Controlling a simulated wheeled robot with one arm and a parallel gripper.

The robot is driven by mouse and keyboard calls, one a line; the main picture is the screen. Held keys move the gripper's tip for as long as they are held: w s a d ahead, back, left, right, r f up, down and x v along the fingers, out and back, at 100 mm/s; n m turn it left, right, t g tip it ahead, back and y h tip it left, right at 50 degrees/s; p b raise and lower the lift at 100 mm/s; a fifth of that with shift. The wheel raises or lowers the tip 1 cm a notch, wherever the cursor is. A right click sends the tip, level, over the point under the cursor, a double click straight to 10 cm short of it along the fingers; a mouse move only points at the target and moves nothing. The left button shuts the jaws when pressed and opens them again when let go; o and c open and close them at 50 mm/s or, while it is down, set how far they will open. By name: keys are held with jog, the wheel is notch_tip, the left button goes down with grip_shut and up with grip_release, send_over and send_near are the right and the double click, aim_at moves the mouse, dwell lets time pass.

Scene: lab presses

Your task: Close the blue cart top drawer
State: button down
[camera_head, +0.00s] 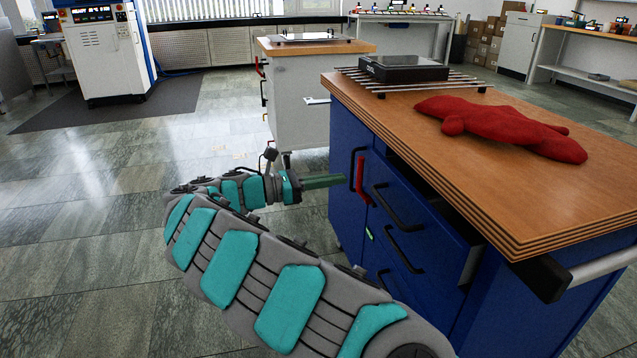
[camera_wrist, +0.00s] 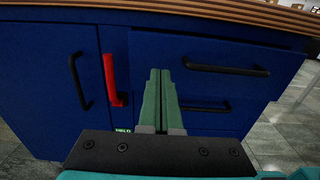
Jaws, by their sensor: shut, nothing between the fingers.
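The blue cart (camera_head: 346,136) has a wooden top, and its front also fills the wrist view (camera_wrist: 40,60). Its top drawer (camera_head: 432,226) stands out a little, with a dark gap under the tabletop. The drawer front, with a long black handle (camera_wrist: 225,69), is right of centre in the wrist view. My gripper (camera_head: 342,179) is shut and empty, pointing at the cart front. In the wrist view my fingertips (camera_wrist: 160,72) lie between a red handle (camera_wrist: 110,80) and the black drawer handle. I cannot tell whether they touch the front.
A lower drawer handle (camera_wrist: 205,107) is below, partly behind my fingers. A black door handle (camera_wrist: 79,82) is at left. A red cloth-like object (camera_head: 505,128) and a black device (camera_head: 403,69) on a rack sit on the cart. A grey cart (camera_head: 300,105) stands behind. Floor at left is clear.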

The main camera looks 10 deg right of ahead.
aim_at(378, 173)
jog(key=d, duration=0.8)
jog(key=shift+w, duration=0.15)
jog(key=shift+d+r+p, duration=0.1)
jog(key=shift+d+p, duration=0.1)
jog(key=shift+p, duration=0.15)
jog(key=d+p, duration=0.2)
jog(key=d, duration=0.2)
jog(key=shift+w+d, duration=0.1)
jog(key=shift+d, duration=0.1)
jog(key=shift+p, duration=0.3)
